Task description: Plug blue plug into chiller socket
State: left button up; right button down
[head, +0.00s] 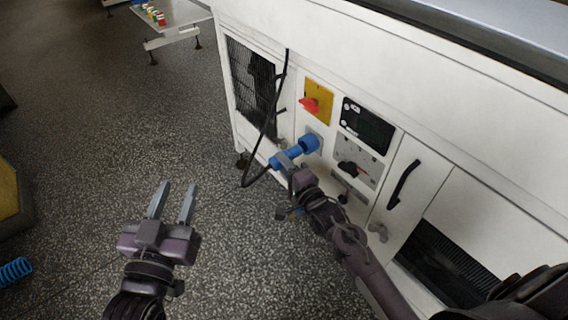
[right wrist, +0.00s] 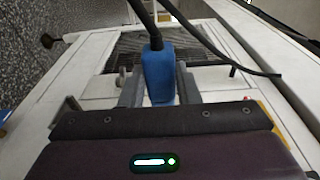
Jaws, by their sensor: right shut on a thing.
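The blue plug (head: 279,163) is in my right gripper (head: 288,161), which is shut on its body in front of the white machine. Its black cable hangs in a loop and runs up the machine front. In the right wrist view the plug (right wrist: 158,77) sits between the two fingers, with the cable leaving its far end. The blue chiller socket (head: 309,143) is on a grey plate on the panel. The plug points at it and their ends look close or touching; I cannot tell whether it is inserted. My left gripper (head: 174,192) is open and empty above the floor.
A yellow plate with a red rotary switch (head: 310,105) is above the socket. A black display (head: 367,126) and a panel with a black handle (head: 349,168) are to the right. A black grille (head: 252,75) is to the left. The speckled floor at left is mostly clear.

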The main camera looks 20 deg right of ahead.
aim_at(293, 158)
jog(key=shift+r+p, duration=0.15)
jog(key=shift+p, duration=0.6)
dwell(1.1)
jog(key=shift+w+d, duration=0.3)
jog(key=shift+d, duration=0.45)
jog(key=shift+w+d, duration=0.25)
jog(key=shift+d, duration=0.5)
jog(key=shift+w+d, duration=0.3)
jog(key=shift+d, duration=0.45)
jog(key=shift+a+p, duration=0.15)
jog(key=shift+p, duration=0.2)
jog(key=shift+s+a+p, duration=0.2)
jog(key=shift+a+p, duration=0.1)
jog(key=shift+a, duration=0.2)
jog(key=shift+s+a+p, duration=0.25)
jog(key=shift+a+p, duration=0.05)
jog(key=shift+a, duration=0.3)
jog(key=shift+s+a+p, duration=0.2)
jog(key=shift+a+p, duration=0.05)
jog(key=shift+a, duration=0.35)
jog(key=shift+p, duration=0.85)
dwell(1.0)
